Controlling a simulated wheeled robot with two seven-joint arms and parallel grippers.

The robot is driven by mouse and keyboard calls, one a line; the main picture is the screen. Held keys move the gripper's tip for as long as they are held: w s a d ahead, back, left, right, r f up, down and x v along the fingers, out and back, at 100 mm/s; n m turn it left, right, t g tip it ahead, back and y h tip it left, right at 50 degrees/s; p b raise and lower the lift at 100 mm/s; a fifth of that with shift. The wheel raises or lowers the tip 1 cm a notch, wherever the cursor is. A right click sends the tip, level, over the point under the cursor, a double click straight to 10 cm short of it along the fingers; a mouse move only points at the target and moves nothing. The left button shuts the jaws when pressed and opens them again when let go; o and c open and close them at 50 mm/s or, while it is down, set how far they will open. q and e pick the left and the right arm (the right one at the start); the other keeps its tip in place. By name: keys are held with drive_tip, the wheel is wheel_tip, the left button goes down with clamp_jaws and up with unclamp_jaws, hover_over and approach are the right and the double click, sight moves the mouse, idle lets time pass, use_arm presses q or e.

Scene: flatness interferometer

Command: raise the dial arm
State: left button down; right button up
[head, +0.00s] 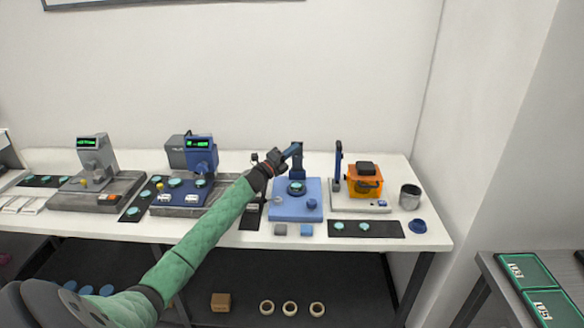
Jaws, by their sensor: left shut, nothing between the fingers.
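A blue instrument (283,208) with a flat base and a dark blue post (298,164) stands on the white table. A short blue arm (292,150) slants from the post's top toward my gripper; it looks like the dial arm. A teal disc (296,187) lies on a dark round stage below it. My left gripper (283,156) is shut and empty at the left end of this arm. Whether it touches the arm cannot be told, as the dark fingers overlap it. My right gripper is not in view.
To the right stand an orange unit (366,186) with an upright dark blue post (338,160), and a grey cup (410,196). To the left are a blue gauge (201,158) and a grey gauge (94,156). A black mat (387,229) with teal discs lies in front.

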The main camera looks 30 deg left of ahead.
use_arm(q)
drive_tip(key=w, duration=0.1)
drive_tip(key=w+a+r, duration=0.1)
drive_tip(key=shift+w+a+r+n+y, duration=0.3)
drive_tip(key=shift+w+a+r+n, duration=0.05)
drive_tip(key=shift+w+n, duration=0.05)
drive_tip(key=shift+w+a+r+b, duration=0.15)
drive_tip(key=shift+w+b, duration=0.15)
drive_tip(key=shift+b, duration=0.15)
drive_tip(key=shift+w+a+r+b, duration=0.4)
drive_tip(key=shift+w+a+b, duration=0.2)
drive_tip(key=shift+w, duration=0.15)
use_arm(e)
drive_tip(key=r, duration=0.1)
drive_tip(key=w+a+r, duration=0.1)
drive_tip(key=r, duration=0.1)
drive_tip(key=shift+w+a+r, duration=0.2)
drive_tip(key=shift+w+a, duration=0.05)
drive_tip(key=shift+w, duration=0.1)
use_arm(q)
drive_tip(key=shift+d, duration=0.1)
